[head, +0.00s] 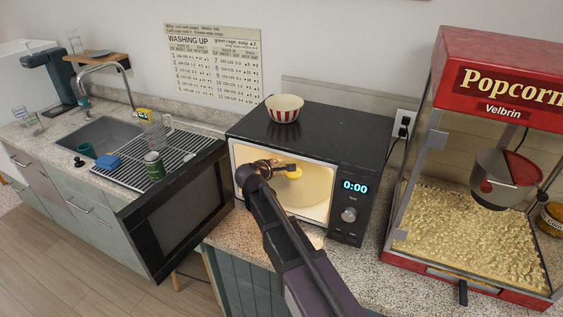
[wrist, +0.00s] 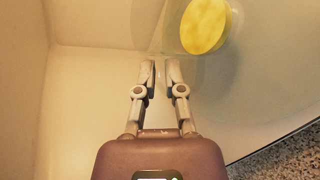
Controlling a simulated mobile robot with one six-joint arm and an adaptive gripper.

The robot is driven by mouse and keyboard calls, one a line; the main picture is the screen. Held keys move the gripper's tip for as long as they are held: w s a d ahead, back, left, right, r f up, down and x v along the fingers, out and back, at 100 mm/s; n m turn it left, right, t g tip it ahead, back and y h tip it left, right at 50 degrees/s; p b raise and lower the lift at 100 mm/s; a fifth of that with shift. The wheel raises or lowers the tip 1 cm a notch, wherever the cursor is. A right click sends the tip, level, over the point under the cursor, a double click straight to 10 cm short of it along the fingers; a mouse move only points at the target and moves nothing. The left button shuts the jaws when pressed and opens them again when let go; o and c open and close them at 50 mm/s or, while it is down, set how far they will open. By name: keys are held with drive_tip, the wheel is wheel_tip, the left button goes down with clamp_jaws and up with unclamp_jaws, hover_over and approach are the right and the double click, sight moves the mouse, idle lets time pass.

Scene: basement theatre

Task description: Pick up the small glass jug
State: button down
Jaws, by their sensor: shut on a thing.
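The small glass jug (head: 293,171) is inside the open microwave (head: 310,128), with yellow contents showing through its clear wall. In the wrist view the jug (wrist: 205,25) appears as a yellow round patch in clear glass, just beyond and to the right of my fingertips. My gripper (wrist: 160,68) is shut on the jug, its two fingers nearly together with a thin glass part, seemingly the handle, between them. In the head view my gripper (head: 277,165) reaches through the microwave opening. The jug seems upright over the round glass plate (wrist: 255,110); I cannot tell whether it touches it.
The microwave door (head: 180,212) stands open to the left. A red-striped bowl (head: 284,108) sits on top of the microwave. A popcorn machine (head: 440,60) stands close on the right. A drying rack (head: 143,165) with a green can (head: 154,165) and the sink (head: 105,135) are left.

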drive_tip(key=s+a, duration=0.3)
drive_tip(key=s, duration=0.4)
drive_tip(key=s+a, duration=0.3)
drive_tip(key=s, duration=0.4)
drive_tip(key=shift+s+a, duration=0.15)
drive_tip(key=shift+a, duration=0.1)
